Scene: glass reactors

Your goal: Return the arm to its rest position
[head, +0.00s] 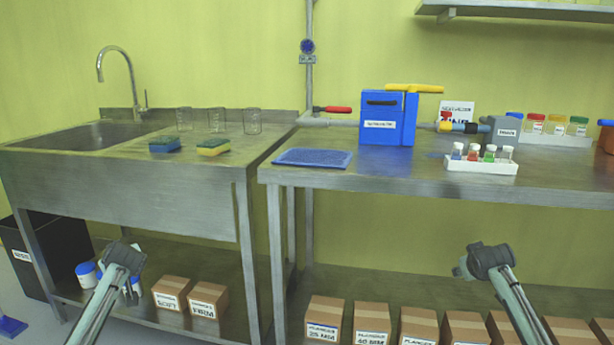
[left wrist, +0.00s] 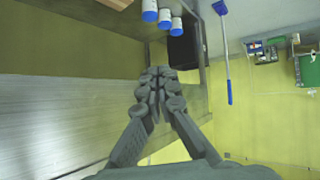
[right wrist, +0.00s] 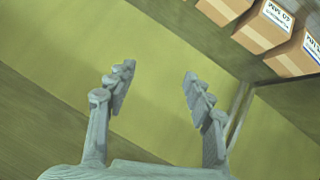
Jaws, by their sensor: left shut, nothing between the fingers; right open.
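My left gripper (left wrist: 156,88) is shut and empty in the left wrist view, its fingertips together. My right gripper (right wrist: 158,82) is open and empty in the right wrist view, with a clear gap between its fingers. In the head view, my left arm (head: 102,292) rises from the lower left in front of the sink unit. My right arm (head: 512,290) rises from the lower right in front of the workbench. Both arms show below the level of the work surfaces. The fingers cannot be made out clearly in the head view.
A steel sink unit (head: 120,195) stands at left and a workbench (head: 400,177) at right. The bench holds a blue box (head: 388,128), a blue mat (head: 312,158) and a vial rack (head: 482,166). Cardboard boxes (head: 372,322) line the lower shelf. A black bin (head: 45,255) stands far left.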

